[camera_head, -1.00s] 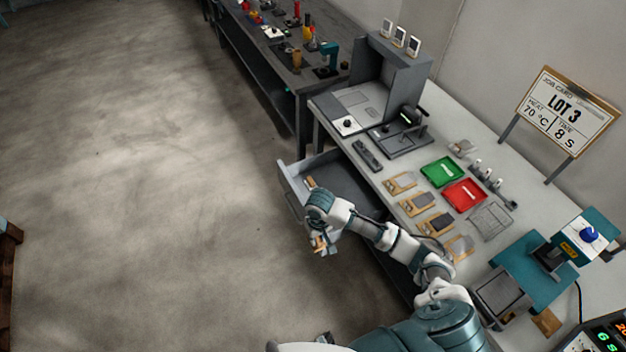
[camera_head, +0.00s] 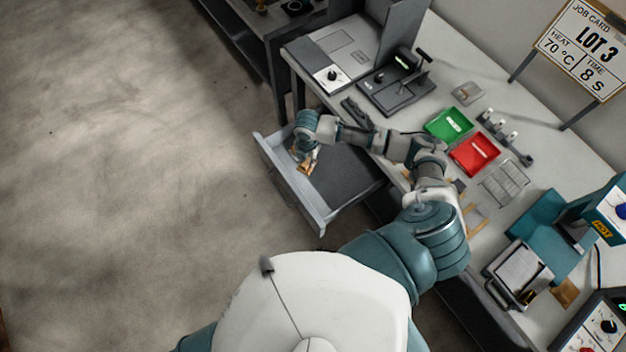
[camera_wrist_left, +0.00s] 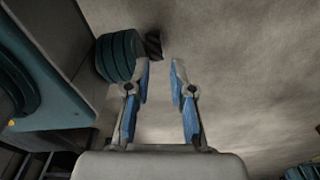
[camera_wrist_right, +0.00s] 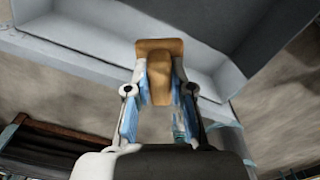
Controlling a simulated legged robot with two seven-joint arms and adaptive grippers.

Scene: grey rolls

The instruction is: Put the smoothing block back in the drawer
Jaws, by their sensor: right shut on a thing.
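The smoothing block (camera_wrist_right: 160,62) is a tan wooden T-shaped piece. My right gripper (camera_wrist_right: 159,88) is shut on its narrow part, and the wide end points away from the wrist. In the head view the block (camera_head: 305,169) and my right gripper (camera_head: 307,160) are over the open drawer (camera_head: 295,200), near its front side. The drawer is grey and pulled out from under the bench; its wall and floor also show in the right wrist view (camera_wrist_right: 90,45). Whether the block touches the drawer floor I cannot tell. My left gripper (camera_wrist_left: 160,75) is open and empty above the floor.
The bench top holds a green tray (camera_head: 449,125), a red tray (camera_head: 474,155), a grey machine with a lever (camera_head: 395,90) and a teal press (camera_head: 545,235). The visible drawer floor (camera_head: 350,175) is bare. Open concrete floor lies to the left.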

